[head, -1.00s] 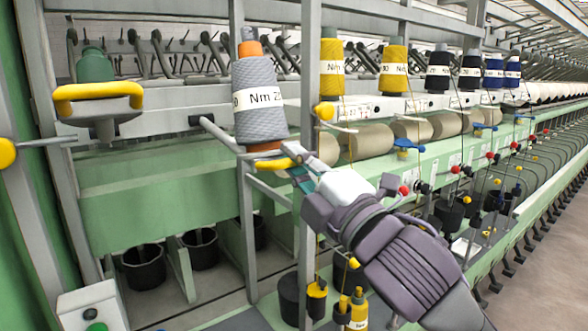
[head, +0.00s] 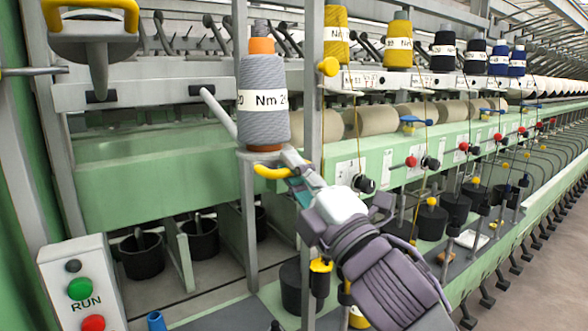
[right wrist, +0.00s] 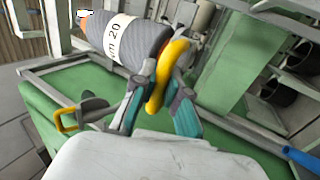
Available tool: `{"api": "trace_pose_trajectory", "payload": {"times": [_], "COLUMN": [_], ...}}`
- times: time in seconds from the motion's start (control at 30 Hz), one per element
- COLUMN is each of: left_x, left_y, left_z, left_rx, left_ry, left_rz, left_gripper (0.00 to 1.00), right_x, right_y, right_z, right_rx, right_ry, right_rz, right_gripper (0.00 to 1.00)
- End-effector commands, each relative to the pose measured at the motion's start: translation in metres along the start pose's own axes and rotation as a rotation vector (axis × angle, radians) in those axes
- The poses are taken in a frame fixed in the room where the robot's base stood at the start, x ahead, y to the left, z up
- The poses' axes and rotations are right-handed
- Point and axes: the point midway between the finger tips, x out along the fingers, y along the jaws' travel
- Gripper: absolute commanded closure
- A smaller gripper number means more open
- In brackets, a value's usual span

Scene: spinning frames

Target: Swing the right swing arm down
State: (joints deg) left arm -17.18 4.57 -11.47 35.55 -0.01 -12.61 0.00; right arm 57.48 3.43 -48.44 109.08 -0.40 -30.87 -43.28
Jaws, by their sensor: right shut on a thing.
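The right swing arm (head: 220,114) is a grey bar sloping down from the machine frame to a small plate. A grey yarn cone (head: 264,118) labelled "Nm 20" with an orange top stands upright on the plate. A yellow handle (head: 272,173) is at the plate's front. My right gripper (head: 294,174) is shut on this handle. In the right wrist view its teal fingers (right wrist: 162,100) are either side of the yellow handle (right wrist: 173,68), with the cone beyond. My left gripper is not in view.
Another swing arm with a yellow handle (head: 88,8) is higher at upper left. A control box (head: 62,265) with a green RUN button and a red button stands at lower left. Upright grey posts (head: 312,75) are close beside the cone. Black cans (head: 142,258) stand below.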

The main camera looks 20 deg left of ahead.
Motion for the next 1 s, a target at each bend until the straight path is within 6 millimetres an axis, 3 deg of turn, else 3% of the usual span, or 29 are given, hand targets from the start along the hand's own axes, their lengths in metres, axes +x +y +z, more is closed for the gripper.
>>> {"api": "trace_pose_trajectory", "payload": {"times": [0.27, 0.3, 0.33, 0.67, 0.83, 1.0], "left_x": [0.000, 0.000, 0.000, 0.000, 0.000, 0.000], "left_y": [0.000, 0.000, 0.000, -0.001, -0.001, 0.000], "left_z": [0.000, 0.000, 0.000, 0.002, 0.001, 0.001], "left_rx": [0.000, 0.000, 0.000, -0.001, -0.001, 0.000], "left_ry": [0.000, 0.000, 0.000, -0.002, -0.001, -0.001], "left_rz": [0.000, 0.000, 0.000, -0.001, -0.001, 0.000], "left_gripper": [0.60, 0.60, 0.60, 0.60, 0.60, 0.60], "right_x": [0.000, 0.000, 0.000, -0.002, -0.022, -0.059], "right_y": [0.000, 0.000, 0.000, 0.000, -0.001, -0.001], "right_z": [0.000, 0.000, 0.000, 0.000, 0.001, 0.001], "right_rx": [0.001, 0.001, 0.001, 0.000, 0.000, 0.000], "right_ry": [0.000, 0.000, 0.000, 0.000, 0.000, -0.001], "right_rz": [0.000, 0.000, 0.000, 0.000, -0.001, -0.002], "right_gripper": [1.00, 0.81, 0.76, 0.75, 0.75, 0.75]}}
